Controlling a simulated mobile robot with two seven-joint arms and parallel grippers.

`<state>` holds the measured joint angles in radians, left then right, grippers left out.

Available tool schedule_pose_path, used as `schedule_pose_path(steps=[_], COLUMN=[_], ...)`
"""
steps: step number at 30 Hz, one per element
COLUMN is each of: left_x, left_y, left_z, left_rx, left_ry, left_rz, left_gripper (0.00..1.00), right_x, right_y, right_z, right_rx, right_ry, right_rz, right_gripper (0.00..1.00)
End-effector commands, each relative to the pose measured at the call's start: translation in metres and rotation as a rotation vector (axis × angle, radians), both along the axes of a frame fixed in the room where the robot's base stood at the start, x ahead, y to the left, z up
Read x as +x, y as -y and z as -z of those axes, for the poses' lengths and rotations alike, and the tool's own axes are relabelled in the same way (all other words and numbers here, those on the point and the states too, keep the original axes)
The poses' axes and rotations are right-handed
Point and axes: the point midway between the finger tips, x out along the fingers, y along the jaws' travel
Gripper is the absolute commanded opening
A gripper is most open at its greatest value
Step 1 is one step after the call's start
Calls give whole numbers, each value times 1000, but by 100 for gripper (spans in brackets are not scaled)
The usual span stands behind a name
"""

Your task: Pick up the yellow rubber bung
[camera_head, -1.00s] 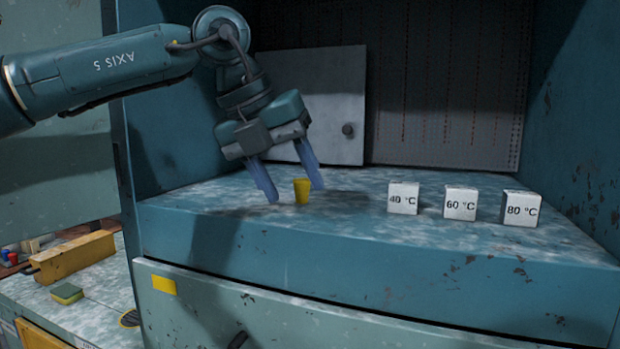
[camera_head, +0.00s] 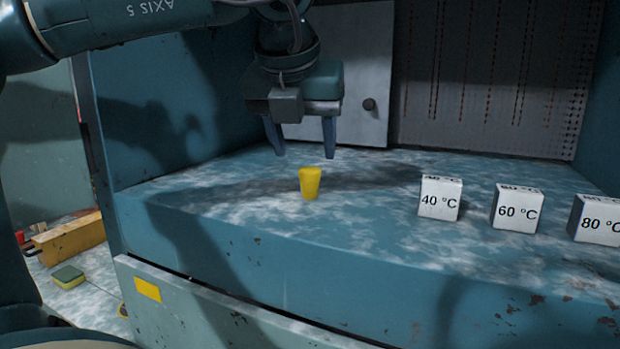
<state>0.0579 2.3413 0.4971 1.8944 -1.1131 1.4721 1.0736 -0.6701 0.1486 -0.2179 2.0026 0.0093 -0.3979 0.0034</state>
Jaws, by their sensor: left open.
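The yellow rubber bung (camera_head: 310,183) stands upright, wide end up, on the blue-grey mottled shelf (camera_head: 230,212) near its front edge. My left gripper (camera_head: 304,156) is open and empty, with its two blue fingers pointing down. In the picture its fingertips lie just above and behind the bung, apart from it. My right gripper is not in view.
White blocks marked 40 °C (camera_head: 439,199), 60 °C (camera_head: 516,208) and 80 °C (camera_head: 597,221) stand to the right. A grey panel with a knob (camera_head: 369,104) is behind. A yellow-green sponge (camera_head: 68,276) lies lower left. The shelf around the bung is clear.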

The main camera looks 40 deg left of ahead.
Motion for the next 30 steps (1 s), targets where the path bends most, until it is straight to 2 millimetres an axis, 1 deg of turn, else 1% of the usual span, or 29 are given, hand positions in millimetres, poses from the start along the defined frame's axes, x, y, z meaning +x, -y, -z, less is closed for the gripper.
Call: schedule_pose_path(steps=[5, 9, 12, 15, 23, 30], left_x=[4, 12, 18, 22, 23, 23], left_y=[-2, -3, -6, -8, -9, -9], left_z=[10, 29, 42, 51, 54, 53], left_rx=[0, -2, -1, -1, 0, 0], left_ry=[-4, -6, -4, -2, 1, 1], left_rz=[1, 3, 2, 1, 0, 0], left_gripper=[54, 54, 54, 54, 54, 35], right_x=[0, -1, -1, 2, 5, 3], right_y=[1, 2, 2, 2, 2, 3], right_z=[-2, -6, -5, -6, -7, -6], right_rx=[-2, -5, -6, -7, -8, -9], right_ry=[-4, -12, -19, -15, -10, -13], right_rz=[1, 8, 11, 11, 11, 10], right_gripper=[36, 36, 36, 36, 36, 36])
